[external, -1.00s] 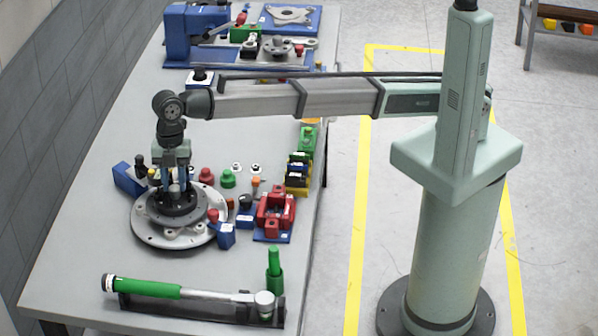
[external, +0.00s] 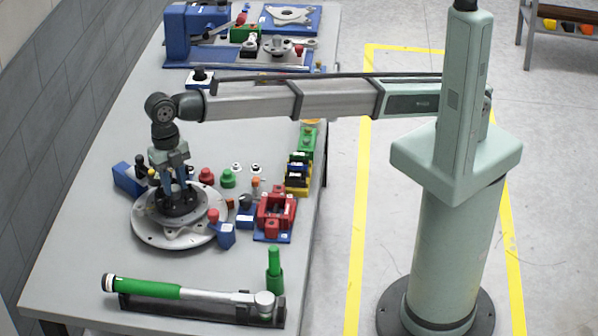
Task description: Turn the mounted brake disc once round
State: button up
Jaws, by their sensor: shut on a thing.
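The dark brake disc (external: 180,212) lies flat, mounted in the middle of a pale round plate (external: 150,232) on the table's left side. My gripper (external: 179,202) points down onto the disc, slightly tilted, with its two blue-grey fingers at the disc's central part. It is shut on the disc's middle. The fingers partly hide the centre, so the exact contact cannot be told.
Blue blocks (external: 227,236) and a red clamp fixture (external: 275,210) stand close right of the plate. A blue block (external: 130,179) is at its back left. A green-handled torque wrench (external: 150,287) lies in front. The table's left front is clear.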

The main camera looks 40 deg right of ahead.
jog(key=n, duration=0.4)
jog(key=d+n+h, duration=0.1)
jog(key=shift+w+f+n, duration=0.15)
jog(key=shift+n, duration=0.25)
jog(key=shift+w+n+t+h, duration=0.1)
jog(key=shift+n+t+h, duration=0.35)
jog(key=shift+n, duration=2.95)
jog(key=o, duration=0.6)
jog(key=shift+a, duration=0.1)
jog(key=shift+o, duration=0.5)
jog(key=shift+a, duration=0.1)
jog(key=shift+a, duration=0.1)
